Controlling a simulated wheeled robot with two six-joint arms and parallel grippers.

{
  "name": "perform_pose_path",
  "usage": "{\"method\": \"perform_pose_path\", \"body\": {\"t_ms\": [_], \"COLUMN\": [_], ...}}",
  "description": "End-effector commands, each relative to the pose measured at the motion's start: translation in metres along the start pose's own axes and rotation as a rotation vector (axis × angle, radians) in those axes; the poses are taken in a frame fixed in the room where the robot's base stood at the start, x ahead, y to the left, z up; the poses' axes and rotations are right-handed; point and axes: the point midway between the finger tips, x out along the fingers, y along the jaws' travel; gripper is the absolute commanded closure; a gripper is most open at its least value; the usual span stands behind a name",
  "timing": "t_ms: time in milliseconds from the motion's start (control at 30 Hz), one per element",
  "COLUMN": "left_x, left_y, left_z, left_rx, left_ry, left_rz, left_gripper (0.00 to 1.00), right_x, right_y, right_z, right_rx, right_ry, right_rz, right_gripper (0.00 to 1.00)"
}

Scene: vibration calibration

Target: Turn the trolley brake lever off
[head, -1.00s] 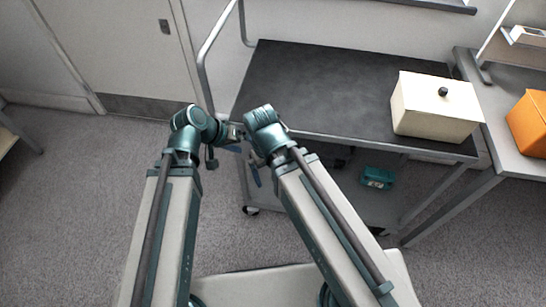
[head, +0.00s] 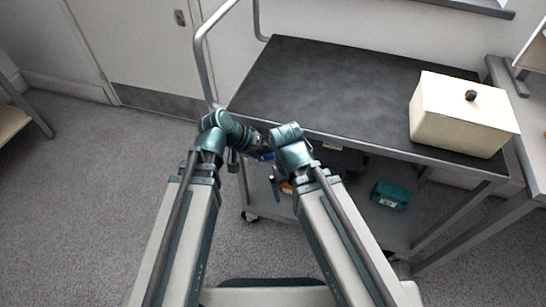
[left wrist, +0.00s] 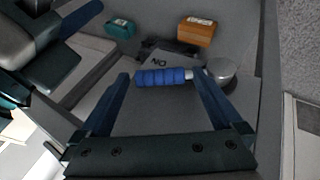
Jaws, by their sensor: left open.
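The brake lever has a blue ribbed grip (left wrist: 162,76) on a metal rod, with a round silver hub (left wrist: 221,72) at its right end in the left wrist view. A dark plate behind it carries a label that reads "ON" upside down (left wrist: 158,62). My left gripper (left wrist: 161,80) is open, its blue fingers on either side of the grip; I cannot tell whether they touch it. In the head view, my left gripper (head: 262,154) is at the trolley's (head: 335,75) near left corner, and the lever is not clear there. My right gripper (head: 276,187) is mostly hidden by its arm.
A cream box (head: 460,118) with a black knob stands on the trolley top. A teal box (head: 390,195) and an orange box (left wrist: 196,32) sit on the lower shelf. A grey side table (head: 510,85) stands close at right.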

Motion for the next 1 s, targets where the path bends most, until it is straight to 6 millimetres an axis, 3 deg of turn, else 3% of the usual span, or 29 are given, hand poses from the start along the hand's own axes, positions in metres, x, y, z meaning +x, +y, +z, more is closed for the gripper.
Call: {"method": "perform_pose_path", "body": {"t_ms": [167,700,1000], "left_x": [-0.0008,-0.0006,0.0015], "left_y": [0.0004,0.0004,0.0029], "left_z": [-0.0001,-0.0001,-0.0008], "left_rx": [0.0,0.0,-0.004], "left_ry": [0.0,0.0,0.0], "left_rz": [0.0,0.0,0.01], "left_gripper": [0.04,1.0,1.0], "right_x": [-0.0009,-0.0008,0.0006], "right_y": [0.0,0.0,0.0], "right_z": [0.0,0.0,-0.0001], "right_rx": [0.0,0.0,0.0], "right_ry": [0.0,0.0,0.0], "right_rz": [0.0,0.0,0.0], "right_gripper": [0.0,0.0,0.0]}}
